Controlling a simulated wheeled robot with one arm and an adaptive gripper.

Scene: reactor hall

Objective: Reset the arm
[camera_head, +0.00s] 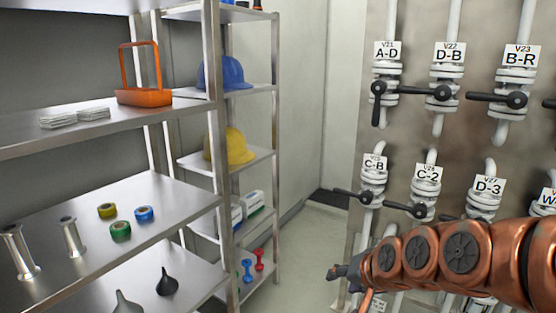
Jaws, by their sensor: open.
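My copper-coloured arm reaches in from the lower right in the head view. At its end is my dark gripper (338,272), pointing left in front of the lower part of the valve panel (408,145). The gripper is small in the picture and seen from the side. It is open, and I see nothing held in it. The arm covers part of the lower valves, including some below the D-3 label (487,185).
A metal shelf (90,135) on the left holds an orange basket (144,98), tape rolls, metal pipe pieces and funnels. A rack behind holds a blue helmet (224,73) and a yellow helmet (230,147). Labelled valves with black handles fill the right. Floor (302,235) shows between.

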